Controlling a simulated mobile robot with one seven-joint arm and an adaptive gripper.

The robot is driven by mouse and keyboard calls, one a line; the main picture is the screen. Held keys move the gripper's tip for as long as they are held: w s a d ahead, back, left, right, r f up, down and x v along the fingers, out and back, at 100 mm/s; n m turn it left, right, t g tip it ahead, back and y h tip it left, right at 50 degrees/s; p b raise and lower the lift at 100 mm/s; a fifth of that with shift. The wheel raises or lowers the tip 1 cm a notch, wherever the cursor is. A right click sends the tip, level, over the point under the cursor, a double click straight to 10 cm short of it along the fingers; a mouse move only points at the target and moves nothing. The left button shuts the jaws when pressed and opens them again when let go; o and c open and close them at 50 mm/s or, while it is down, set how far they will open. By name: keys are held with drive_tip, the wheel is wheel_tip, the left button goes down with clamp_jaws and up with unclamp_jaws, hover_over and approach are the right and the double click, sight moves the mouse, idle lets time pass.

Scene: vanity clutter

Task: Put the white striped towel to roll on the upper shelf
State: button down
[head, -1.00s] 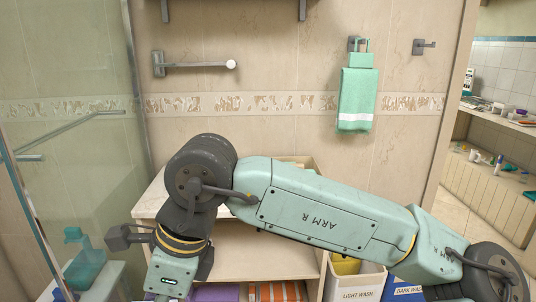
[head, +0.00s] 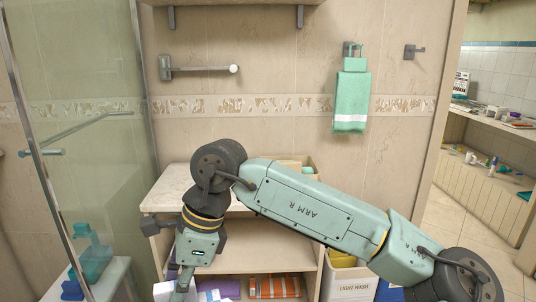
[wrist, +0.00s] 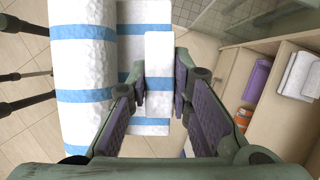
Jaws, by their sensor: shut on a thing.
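The white towel with blue stripes (wrist: 158,60) is between the fingertips of my gripper (wrist: 159,92) in the wrist view. My gripper is shut on it. A larger white rolled part with blue stripes (wrist: 83,70) lies just left of the fingers; I cannot tell whether it belongs to the same towel. In the head view a white bit (head: 163,291) shows at the bottom edge beside my gripper, which is mostly cut off. A wall shelf (head: 235,2) on two brackets runs along the top edge. Below it, the wooden shelf unit (head: 170,194) has a top and inner shelves.
A purple towel (wrist: 257,80), an orange striped towel (head: 275,287) and white towels (wrist: 300,76) lie in the unit. A green towel (head: 351,100) hangs on the wall, right of a towel bar (head: 200,69). The glass shower panel (head: 80,110) bounds the left; a laundry bin (head: 350,283) stands right.

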drive_tip(key=w+d+f+n+g+h, duration=0.1)
drive_tip(key=w+d+f+n, duration=0.15)
drive_tip(key=w+f, duration=0.4)
drive_tip(key=w+d+f+n+g, duration=0.15)
drive_tip(key=w+d+f, duration=0.25)
drive_tip(key=f, duration=0.6)
drive_tip(key=w+d+f+n+h, duration=0.1)
drive_tip(key=w+d+f+n, duration=0.3)
drive_tip(key=f, duration=0.5)
drive_tip(key=d+f+n, duration=0.3)
drive_tip(key=d+f, duration=0.2)
drive_tip(key=f, duration=0.7)
drive_tip(key=s+f+n+h, duration=0.1)
drive_tip(key=s+f, duration=0.2)
drive_tip(key=f, duration=0.4)
drive_tip(key=s+f+n+h, duration=0.1)
drive_tip(key=s+f+n, duration=0.1)
drive_tip(key=f, duration=0.4)
drive_tip(key=shift+s+f+g, duration=0.35)
drive_tip(key=shift+s+f, duration=0.05)
drive_tip(key=shift+s, duration=0.15)
drive_tip(key=shift+a, duration=0.1)
drive_tip(key=shift+w, duration=0.2)
